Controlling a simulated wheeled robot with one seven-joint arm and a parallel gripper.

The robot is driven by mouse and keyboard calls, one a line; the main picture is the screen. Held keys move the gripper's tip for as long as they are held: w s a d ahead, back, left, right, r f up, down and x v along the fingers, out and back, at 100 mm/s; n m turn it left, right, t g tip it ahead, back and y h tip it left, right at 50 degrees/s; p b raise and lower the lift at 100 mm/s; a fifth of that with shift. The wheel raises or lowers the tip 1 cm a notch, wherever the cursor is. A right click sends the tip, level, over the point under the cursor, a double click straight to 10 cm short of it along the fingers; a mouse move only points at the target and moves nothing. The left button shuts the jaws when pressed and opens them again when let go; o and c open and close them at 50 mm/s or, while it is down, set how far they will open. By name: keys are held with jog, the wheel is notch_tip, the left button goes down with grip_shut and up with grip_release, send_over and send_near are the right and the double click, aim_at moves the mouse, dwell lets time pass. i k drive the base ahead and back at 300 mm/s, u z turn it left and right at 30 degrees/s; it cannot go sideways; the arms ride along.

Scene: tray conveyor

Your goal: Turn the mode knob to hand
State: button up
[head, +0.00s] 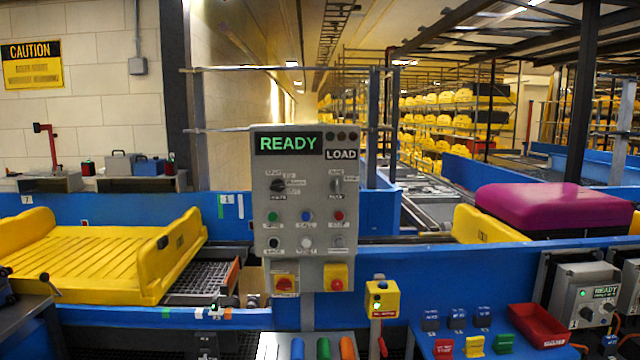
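A grey control panel (305,232) stands upright on a post in the middle of the head view. Its screen (288,143) reads READY in green, and a smaller display (341,154) reads LOAD. Two selector knobs sit below the screen: a black one on the left (277,185) and a greyish one on the right (337,186), whose handle looks upright. Their labels are too small to read surely, so I cannot tell which is the mode knob or where the left one points. My gripper is not in view.
Several push buttons and a red stop button (337,284) sit lower on the panel. A yellow tray (100,262) lies on the conveyor at left. A purple case (555,208) rests at right. A yellow button box (382,299) stands in front.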

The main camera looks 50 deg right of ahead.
aim_at(336, 185)
jog(key=z, duration=0.4)
jog(key=i, duration=1)
jog(key=z, duration=0.55)
